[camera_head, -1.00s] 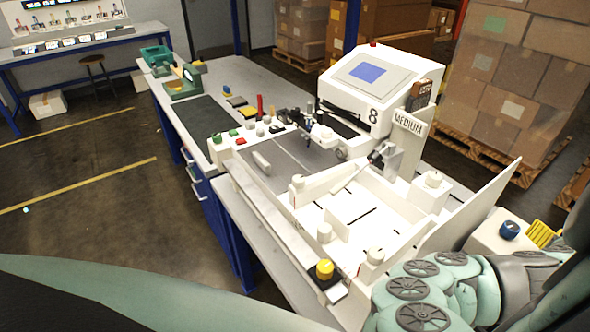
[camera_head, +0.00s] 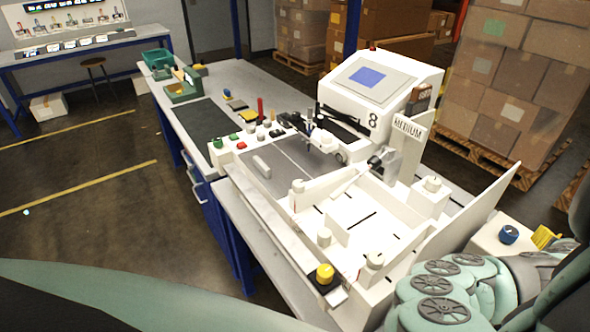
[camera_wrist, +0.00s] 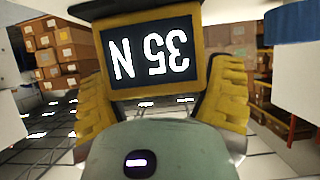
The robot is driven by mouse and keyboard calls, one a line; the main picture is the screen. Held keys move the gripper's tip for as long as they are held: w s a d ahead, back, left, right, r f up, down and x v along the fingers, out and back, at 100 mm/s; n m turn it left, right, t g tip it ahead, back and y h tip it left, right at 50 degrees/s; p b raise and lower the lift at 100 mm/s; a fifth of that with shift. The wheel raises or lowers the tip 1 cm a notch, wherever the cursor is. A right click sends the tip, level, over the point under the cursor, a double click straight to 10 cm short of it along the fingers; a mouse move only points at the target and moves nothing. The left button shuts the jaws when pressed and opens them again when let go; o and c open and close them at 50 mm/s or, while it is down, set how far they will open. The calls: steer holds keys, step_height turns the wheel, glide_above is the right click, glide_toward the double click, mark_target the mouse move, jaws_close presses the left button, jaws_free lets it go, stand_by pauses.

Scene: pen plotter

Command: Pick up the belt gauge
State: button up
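The belt gauge (camera_wrist: 150,58) fills the upper middle of the wrist view. It has a yellow frame around a dark display that reads "35 N" upside down. My gripper (camera_wrist: 155,100) has ribbed yellow fingers that stand apart, one on each side of the gauge. The gauge hides the fingertips, so I cannot tell whether they touch it. In the head view a yellow ribbed part (camera_head: 545,237) shows at the right edge, just right of a blue knob. The rest there is hidden by my arm.
A white box with the blue knob (camera_head: 508,234) stands close by on the right. The white plotter machine (camera_head: 375,90) and its upright white panel (camera_head: 462,225) are to the left. A yellow button (camera_head: 325,273) is on the front rail. Stacked cartons (camera_head: 520,75) stand behind.

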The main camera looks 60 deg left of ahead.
steer(key=c, duration=0.9)
steer(key=shift+r, duration=0.1)
